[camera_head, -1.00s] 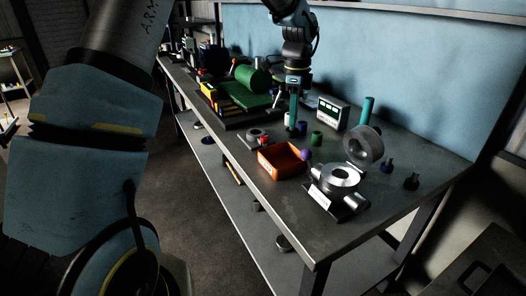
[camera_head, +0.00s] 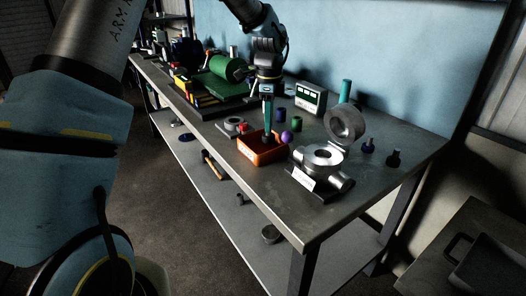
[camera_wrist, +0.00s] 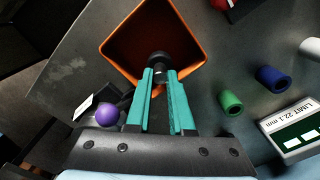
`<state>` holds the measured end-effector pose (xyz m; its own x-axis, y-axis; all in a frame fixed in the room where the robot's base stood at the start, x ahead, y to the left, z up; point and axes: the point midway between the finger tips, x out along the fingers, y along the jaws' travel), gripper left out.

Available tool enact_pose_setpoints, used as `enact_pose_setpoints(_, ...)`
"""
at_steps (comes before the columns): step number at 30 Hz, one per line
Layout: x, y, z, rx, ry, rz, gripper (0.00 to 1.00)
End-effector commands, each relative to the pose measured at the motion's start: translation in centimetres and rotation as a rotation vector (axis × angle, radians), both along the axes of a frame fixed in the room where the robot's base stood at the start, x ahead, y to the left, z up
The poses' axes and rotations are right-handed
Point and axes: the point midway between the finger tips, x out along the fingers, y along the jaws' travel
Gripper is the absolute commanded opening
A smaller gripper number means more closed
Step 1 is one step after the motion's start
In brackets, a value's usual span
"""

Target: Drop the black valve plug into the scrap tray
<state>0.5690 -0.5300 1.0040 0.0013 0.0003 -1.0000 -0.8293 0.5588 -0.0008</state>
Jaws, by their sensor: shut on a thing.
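My gripper (camera_head: 267,131) has teal fingers and points down over the orange scrap tray (camera_head: 250,154). In the wrist view my gripper (camera_wrist: 160,76) is shut on the black valve plug (camera_wrist: 157,62), a dark round piece at the fingertips. The plug shows against the inside of the scrap tray (camera_wrist: 112,47), over its near part. I cannot tell how far it is above the tray floor. In the head view the plug is hidden by the fingers and tray wall.
A purple ball (camera_head: 286,137) stands just right of the tray, close to the fingers. A grey metal housing (camera_head: 318,165) is further right. Green (camera_head: 297,122) and blue (camera_head: 281,114) cylinders and a display box (camera_head: 311,97) are behind.

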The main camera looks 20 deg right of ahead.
Motion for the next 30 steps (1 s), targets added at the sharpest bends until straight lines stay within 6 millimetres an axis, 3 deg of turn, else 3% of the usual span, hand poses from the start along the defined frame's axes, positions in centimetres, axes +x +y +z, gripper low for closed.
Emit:
enact_pose_setpoints(3, 0.0, 0.0, 0.1, 0.0, 0.0, 0.0, 0.0)
enact_pose_setpoints(4, 0.0, 0.0, 0.1, 0.0, 0.0, 0.0, 0.23)
enact_pose_setpoints(13, 0.0, 0.0, 0.1, 0.0, 0.0, 0.0, 0.56)
enact_pose_setpoints(23, 0.1, 0.0, 0.6, -0.001, -0.001, 0.001, 0.56)
enact_pose_setpoints(30, 0.1, 0.0, 4.4, -0.003, -0.004, 0.001, 0.56)
